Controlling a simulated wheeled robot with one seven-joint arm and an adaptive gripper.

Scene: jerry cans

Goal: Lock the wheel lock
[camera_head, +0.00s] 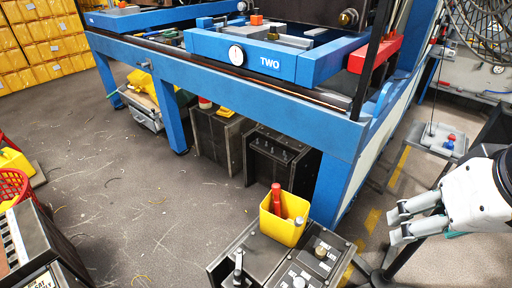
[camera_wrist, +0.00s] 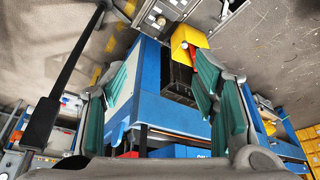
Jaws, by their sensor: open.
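I cannot clearly make out a wheel lock in either view. A dark control unit (camera_head: 285,272) stands at the bottom centre of the head view, with a small upright lever (camera_head: 238,268) on its left part and a knob (camera_head: 321,252) on its right part. My gripper (camera_head: 396,226) is at the right of the head view, white with grey fingers, pointing left. It is to the right of the control unit and apart from it. In the wrist view my gripper (camera_wrist: 160,65) shows green-padded fingers spread open with nothing between them.
A blue workbench (camera_head: 225,68) spans the back, with dark boxes (camera_head: 282,158) beneath. A yellow bin (camera_head: 284,219) holding a red item sits on the control unit. A thin stand with a small tray (camera_head: 432,140) is behind my gripper. Open floor (camera_head: 130,190) lies left.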

